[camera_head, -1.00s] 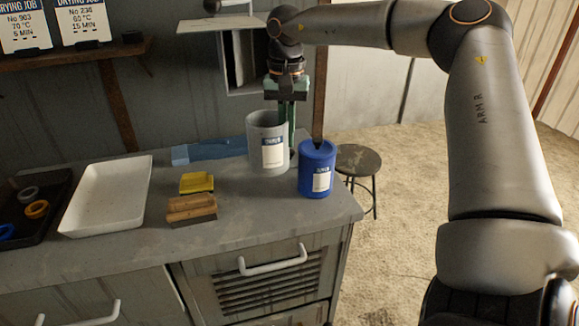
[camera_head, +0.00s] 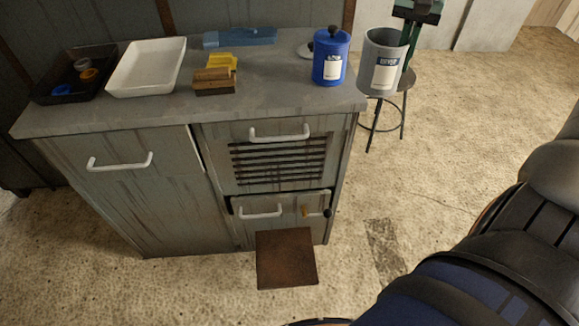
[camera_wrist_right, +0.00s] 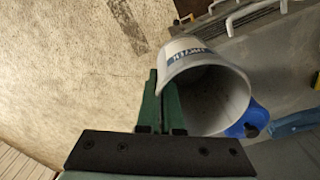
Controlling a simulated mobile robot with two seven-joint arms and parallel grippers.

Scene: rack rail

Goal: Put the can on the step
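The grey can (camera_head: 382,72) with a white and blue label is upright in the head view, off the counter's right end, in front of the stool in the picture. My right gripper (camera_head: 409,42) is shut on the can's wall at its right side. In the right wrist view the green fingers (camera_wrist_right: 164,108) sit at the rim of the open, empty-looking can (camera_wrist_right: 222,98). The step (camera_head: 287,258) is a bare brown square low in front of the cabinet. My left gripper is not in view.
The stool (camera_head: 393,84) stands right of the counter (camera_head: 270,95). On the counter are a blue canister (camera_head: 331,58), a brush-like wooden block (camera_head: 214,80), a white tray (camera_head: 147,67) and a dark tray (camera_head: 50,90). White drawer handles jut out above the step. The floor to its right is clear.

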